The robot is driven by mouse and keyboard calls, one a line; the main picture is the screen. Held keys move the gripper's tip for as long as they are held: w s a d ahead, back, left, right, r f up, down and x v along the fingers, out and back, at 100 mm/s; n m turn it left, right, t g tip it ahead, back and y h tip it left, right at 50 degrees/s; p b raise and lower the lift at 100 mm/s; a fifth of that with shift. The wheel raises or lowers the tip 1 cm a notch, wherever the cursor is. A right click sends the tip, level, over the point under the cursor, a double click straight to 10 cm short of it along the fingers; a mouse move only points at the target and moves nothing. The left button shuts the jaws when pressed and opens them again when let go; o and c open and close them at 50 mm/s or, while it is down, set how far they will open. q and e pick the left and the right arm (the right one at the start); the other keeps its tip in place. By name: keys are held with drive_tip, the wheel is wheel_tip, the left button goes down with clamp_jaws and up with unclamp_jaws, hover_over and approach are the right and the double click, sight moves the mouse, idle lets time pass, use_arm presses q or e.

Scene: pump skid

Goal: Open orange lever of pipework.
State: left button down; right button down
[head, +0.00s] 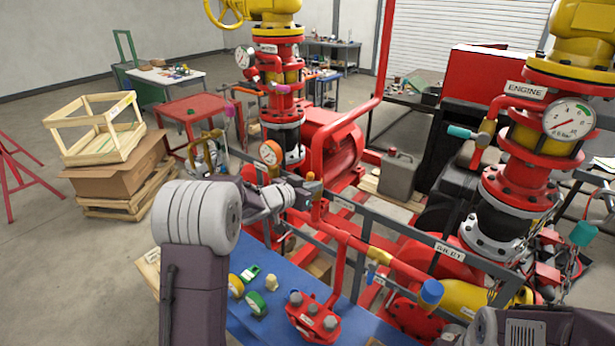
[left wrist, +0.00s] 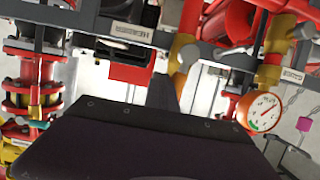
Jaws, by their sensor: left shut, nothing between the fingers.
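The red pipework fills the middle of the head view. My left gripper (head: 304,194) is shut and empty beside a small orange-yellow fitting (head: 314,187) on that pipework. I cannot tell whether this fitting is the orange lever, or whether the gripper touches it. The left wrist view shows a yellow-orange fitting (left wrist: 184,52) on a pipe just past my dark wrist housing. My right gripper is not in view; only part of my right arm shows at the bottom right.
An orange-rimmed gauge (head: 270,152) stands close to my left wrist; it also shows in the left wrist view (left wrist: 262,110). Grey rails and a red pipe (head: 345,240) cross in front. A blue-topped bench (head: 245,322) holds loose parts.

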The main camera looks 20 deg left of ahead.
use_arm(q)
drive_tip(key=p+v, duration=0.3)
drive_tip(key=v, duration=0.6)
drive_tip(key=shift+r, duration=0.2)
idle(0.6)
drive_tip(key=shift+s+d, duration=0.1)
drive_tip(key=shift+d, duration=0.05)
